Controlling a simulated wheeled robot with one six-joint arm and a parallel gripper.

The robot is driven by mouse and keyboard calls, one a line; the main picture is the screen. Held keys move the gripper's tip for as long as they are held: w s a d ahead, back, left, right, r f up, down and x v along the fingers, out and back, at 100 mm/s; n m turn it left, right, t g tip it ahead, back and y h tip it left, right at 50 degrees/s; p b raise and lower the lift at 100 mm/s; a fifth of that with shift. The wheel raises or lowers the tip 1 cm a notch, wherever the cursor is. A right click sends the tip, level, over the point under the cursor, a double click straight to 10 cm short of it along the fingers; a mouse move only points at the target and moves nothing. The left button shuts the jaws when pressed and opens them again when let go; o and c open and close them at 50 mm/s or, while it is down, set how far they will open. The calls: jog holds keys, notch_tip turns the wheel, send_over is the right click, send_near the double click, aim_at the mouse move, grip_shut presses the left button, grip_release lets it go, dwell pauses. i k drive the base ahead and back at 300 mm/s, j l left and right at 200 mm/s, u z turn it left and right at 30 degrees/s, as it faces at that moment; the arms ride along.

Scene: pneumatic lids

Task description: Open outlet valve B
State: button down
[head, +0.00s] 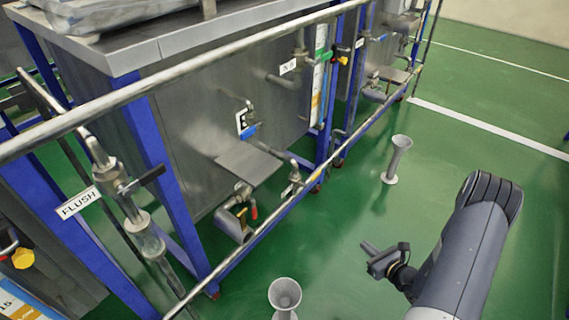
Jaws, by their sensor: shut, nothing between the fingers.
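A steel tank (205,115) in a blue frame has several valves on its front. Low on it is a pipe outlet (232,222) with a small red-handled valve (253,212). Higher up is a valve with a blue handle (248,132) by a small black-and-white sign (241,120). I cannot read a label that marks outlet valve B, so I cannot tell which valve it is. My gripper (369,249) is shut and empty. It is over the green floor, right of the tank and apart from all valves.
A steel rail (120,97) and a lower blue frame bar run along the tank's front. A valve labelled FLUSH (78,203) stands at the left. Grey funnel stands (397,158) and (285,296) stand on the floor. Green floor (480,130) is open at right.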

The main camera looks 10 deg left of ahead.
aim_at(316, 176)
jog(key=i+l+u, duration=0.65)
jog(key=l+u, duration=0.15)
jog(key=l, duration=0.1)
